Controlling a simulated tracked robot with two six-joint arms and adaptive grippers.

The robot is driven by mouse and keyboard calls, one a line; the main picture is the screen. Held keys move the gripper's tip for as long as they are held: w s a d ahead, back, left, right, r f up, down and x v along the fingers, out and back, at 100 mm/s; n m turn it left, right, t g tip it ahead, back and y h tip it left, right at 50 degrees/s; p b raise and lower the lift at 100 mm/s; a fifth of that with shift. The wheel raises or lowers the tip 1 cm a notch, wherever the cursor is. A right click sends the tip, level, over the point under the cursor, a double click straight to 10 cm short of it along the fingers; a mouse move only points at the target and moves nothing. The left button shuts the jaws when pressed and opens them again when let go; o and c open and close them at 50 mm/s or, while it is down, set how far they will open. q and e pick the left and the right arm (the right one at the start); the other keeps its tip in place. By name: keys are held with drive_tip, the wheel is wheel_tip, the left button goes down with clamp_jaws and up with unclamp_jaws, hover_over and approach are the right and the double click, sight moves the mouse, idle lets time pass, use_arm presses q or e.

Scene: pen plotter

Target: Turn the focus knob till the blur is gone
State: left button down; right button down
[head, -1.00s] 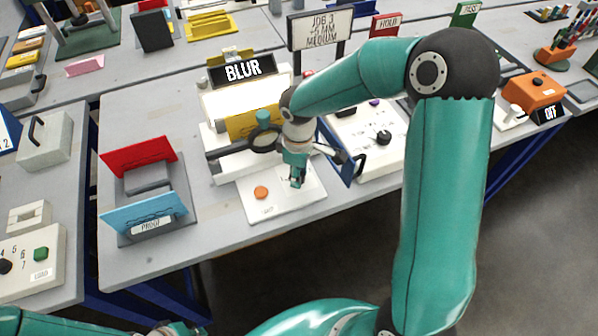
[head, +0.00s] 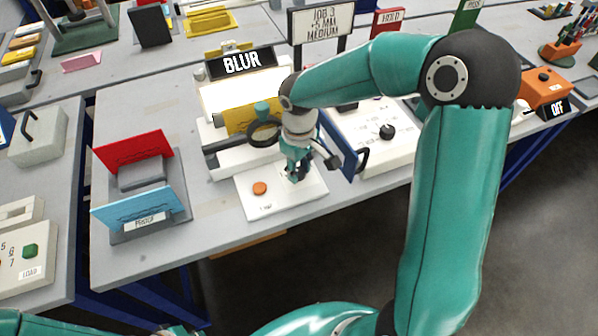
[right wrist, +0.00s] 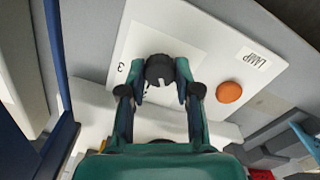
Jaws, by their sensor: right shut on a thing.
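The focus knob (right wrist: 160,70) is a small black knob with a white pointer mark on a white panel (head: 255,207). In the right wrist view it sits between my right gripper's fingers (right wrist: 160,92), which are shut on it. In the head view my right gripper (head: 296,177) points down at the panel and hides the knob. A black sign (head: 241,63) reads BLUR in white letters behind the panel. A black ring lens (head: 264,133) stands beside my right wrist. My left gripper does not show.
An orange button (head: 260,188) sits on the same panel, left of my right gripper; it also shows in the wrist view (right wrist: 229,92). A blue upright plate (head: 338,150) stands close right of the gripper. Red (head: 133,150) and light-blue (head: 140,205) plates stand at left.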

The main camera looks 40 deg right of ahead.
sight(299, 171)
drive_tip(key=m+b, duration=0.2)
drive_tip(key=m, duration=0.1)
drive_tip(key=shift+m, duration=0.4)
drive_tip(key=shift+m+b, duration=0.7)
drive_tip(key=shift+m, duration=1.1)
drive_tip(key=shift+r, duration=0.1)
drive_tip(key=shift+w, duration=0.1)
drive_tip(key=c, duration=0.8)
unclamp_jaws()
wheel_tip(299, 171, up, 12)
